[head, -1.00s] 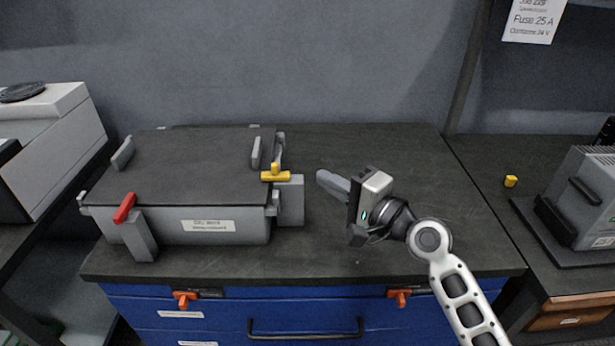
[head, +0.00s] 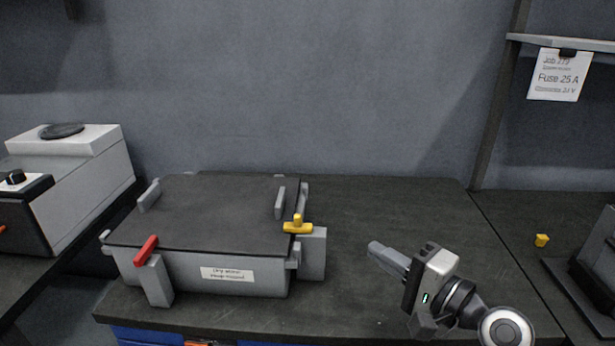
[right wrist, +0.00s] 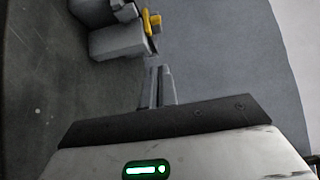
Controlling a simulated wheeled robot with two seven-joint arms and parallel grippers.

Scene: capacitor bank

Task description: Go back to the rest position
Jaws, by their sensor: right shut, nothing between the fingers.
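My right gripper (head: 386,256) is above the right part of the dark bench top, its fingers pointing left and a little up in the head view. It is shut and empty. Its closed fingers also show in the right wrist view (right wrist: 158,84). The grey box (head: 240,275) with a dark lid stands on the bench to the left of the gripper, apart from it. The box has a red lever (head: 146,251) at its front left and a yellow handle (head: 298,225) at its right, which also shows in the right wrist view (right wrist: 152,23). My left gripper is out of view.
A white and grey device (head: 85,170) stands at the far left. A small yellow piece (head: 541,240) lies on the right-hand bench near a dark device (head: 597,262). A paper note (head: 558,75) hangs from the shelf. The bench (head: 390,205) behind my right gripper is clear.

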